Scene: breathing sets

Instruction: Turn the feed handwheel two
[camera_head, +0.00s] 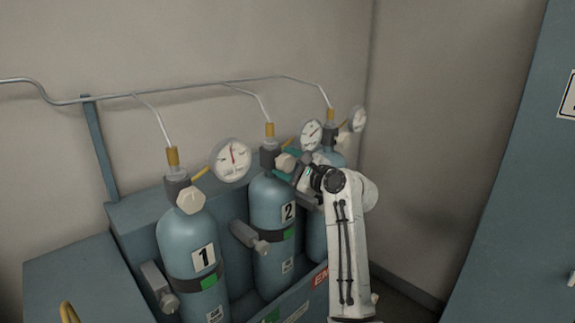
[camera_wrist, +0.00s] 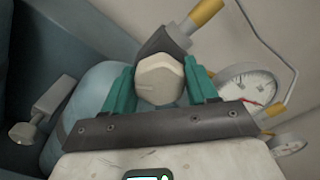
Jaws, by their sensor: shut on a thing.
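The handwheel of cylinder 2 (camera_head: 284,163) is a pale, many-sided knob on a dark valve body. In the wrist view the knob (camera_wrist: 160,79) sits between the two teal fingers of my gripper (camera_wrist: 162,88). My gripper (camera_head: 290,164) reaches it from the right in the head view and is shut on it. Cylinder 2 (camera_head: 270,215) is blue, upright and carries a white "2" label. Its gauge (camera_head: 311,134) stands up to the right of the valve and also shows in the wrist view (camera_wrist: 249,86).
Cylinder 1 (camera_head: 190,255) with its knob (camera_head: 190,200) and gauge (camera_head: 231,160) stands to the left. A third cylinder (camera_head: 316,232) is partly hidden behind my arm. Metal pipes (camera_head: 250,82) run along the wall above. A blue cabinet (camera_head: 520,200) stands at right.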

